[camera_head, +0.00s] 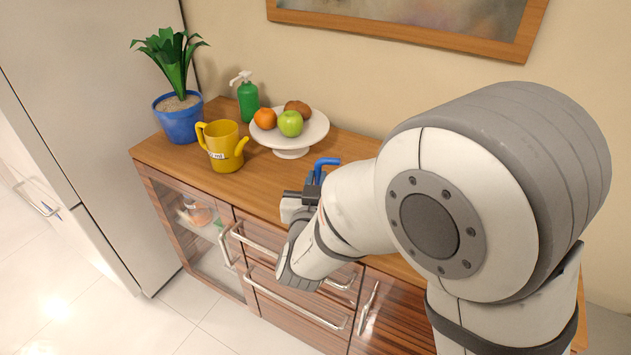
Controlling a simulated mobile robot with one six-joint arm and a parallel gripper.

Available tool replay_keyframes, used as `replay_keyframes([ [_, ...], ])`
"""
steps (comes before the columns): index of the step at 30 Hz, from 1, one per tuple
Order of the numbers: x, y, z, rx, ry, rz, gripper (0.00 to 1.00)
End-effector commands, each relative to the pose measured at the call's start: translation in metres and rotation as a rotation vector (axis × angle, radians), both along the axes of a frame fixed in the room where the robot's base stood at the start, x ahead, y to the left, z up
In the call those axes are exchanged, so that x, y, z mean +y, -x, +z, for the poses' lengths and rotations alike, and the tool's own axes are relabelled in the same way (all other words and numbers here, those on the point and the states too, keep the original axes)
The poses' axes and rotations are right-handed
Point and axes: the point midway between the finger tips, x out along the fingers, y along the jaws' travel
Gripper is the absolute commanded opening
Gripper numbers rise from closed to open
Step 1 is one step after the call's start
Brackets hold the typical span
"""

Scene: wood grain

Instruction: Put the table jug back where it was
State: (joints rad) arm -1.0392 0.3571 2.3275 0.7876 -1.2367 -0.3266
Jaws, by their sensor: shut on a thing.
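My gripper (312,183) is at the front middle of the sideboard top, partly hidden by my own arm. It is shut on a blue thing (327,162), of which only a bent, hook-like part shows. I cannot tell what the whole thing is, or whether it touches the wood. A yellow jug (222,148) with a loop handle on its left, a spout on its right and a small white label stands upright on the sideboard. It is left of my gripper and apart from it.
The wooden sideboard (255,193) has metal-handled drawers and a glass door. A blue plant pot (180,122), a green soap bottle (248,103) and a white fruit stand (291,148) stand towards the back. Bare wood lies between the yellow jug and my gripper. A fridge (95,100) borders the left.

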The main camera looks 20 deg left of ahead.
Motion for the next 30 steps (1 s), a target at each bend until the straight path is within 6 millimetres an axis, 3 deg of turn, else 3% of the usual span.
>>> replay_keyframes([
  [6,0.0,0.0,-0.003,-0.002,-0.001,-0.001,0.0],
  [7,0.0,0.0,-0.003,0.0,0.0,-0.001,0.15],
  [15,-0.001,0.0,-0.002,0.001,0.0,-0.001,0.35],
  [24,-0.001,-0.001,0.002,0.001,0.0,-0.002,0.35],
  [30,-0.01,0.031,0.0,0.002,0.001,0.002,0.35],
])
